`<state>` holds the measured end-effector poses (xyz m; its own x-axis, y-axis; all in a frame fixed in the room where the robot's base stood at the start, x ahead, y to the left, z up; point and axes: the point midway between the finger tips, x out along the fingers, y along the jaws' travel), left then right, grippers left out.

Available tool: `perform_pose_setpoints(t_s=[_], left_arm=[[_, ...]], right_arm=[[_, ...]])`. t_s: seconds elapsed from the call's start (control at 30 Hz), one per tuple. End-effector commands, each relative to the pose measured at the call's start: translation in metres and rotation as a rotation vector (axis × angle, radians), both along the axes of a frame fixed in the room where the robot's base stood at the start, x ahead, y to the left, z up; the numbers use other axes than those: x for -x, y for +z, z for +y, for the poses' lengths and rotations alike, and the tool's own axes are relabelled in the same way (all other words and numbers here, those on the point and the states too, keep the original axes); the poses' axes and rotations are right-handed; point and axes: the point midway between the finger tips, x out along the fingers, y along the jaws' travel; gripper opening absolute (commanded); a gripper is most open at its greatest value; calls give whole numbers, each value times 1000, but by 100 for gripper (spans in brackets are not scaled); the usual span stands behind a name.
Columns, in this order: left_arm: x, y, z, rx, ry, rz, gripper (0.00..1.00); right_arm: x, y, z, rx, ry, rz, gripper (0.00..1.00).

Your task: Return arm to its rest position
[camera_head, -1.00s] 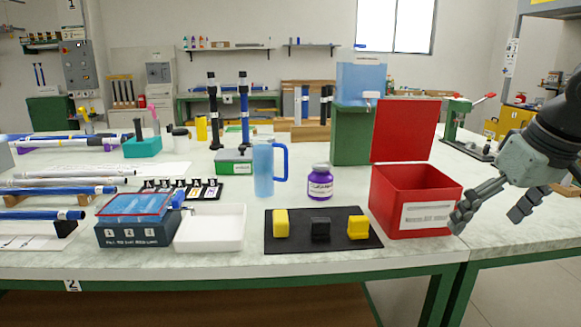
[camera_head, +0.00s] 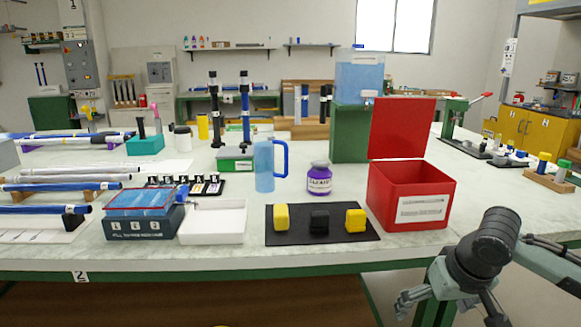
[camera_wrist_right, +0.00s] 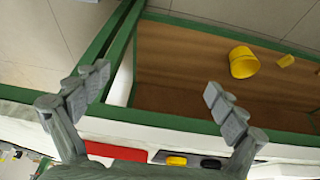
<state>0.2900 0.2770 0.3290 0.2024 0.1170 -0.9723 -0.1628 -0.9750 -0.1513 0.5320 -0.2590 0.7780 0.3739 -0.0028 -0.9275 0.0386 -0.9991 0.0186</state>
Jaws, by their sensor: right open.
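My right gripper (camera_head: 447,303) is low at the right in the head view, in front of the bench's front edge and below the red box. Its fingers partly run out of the frame at the bottom. In the right wrist view the gripper (camera_wrist_right: 158,88) has its two fingers wide apart with nothing between them. My right arm bends down from the right edge to the dark wrist joint. My left gripper is not in view.
The open red box (camera_head: 382,205) stands near the bench's front right. A black mat (camera_head: 297,238) with yellow and black blocks lies left of it. Under the bench, a yellow bucket (camera_wrist_right: 243,62) sits on a brown shelf (camera_wrist_right: 180,65). The floor right of the bench looks clear.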

Motion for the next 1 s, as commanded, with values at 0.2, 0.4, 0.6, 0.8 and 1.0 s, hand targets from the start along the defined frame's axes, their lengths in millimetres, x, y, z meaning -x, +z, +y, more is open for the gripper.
perform_pose_setpoints(t_s=[0.2,0.4,0.6,0.8,1.0], left_arm=[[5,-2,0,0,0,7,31],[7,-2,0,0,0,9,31],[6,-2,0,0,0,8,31],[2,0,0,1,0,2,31],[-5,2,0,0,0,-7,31]], right_arm=[[14,-41,17,2,-14,5,96],[29,-74,35,0,-24,4,96],[47,-104,53,-5,-31,2,96],[63,-124,68,-12,-36,-4,96],[70,-133,75,-17,-39,-7,96]])
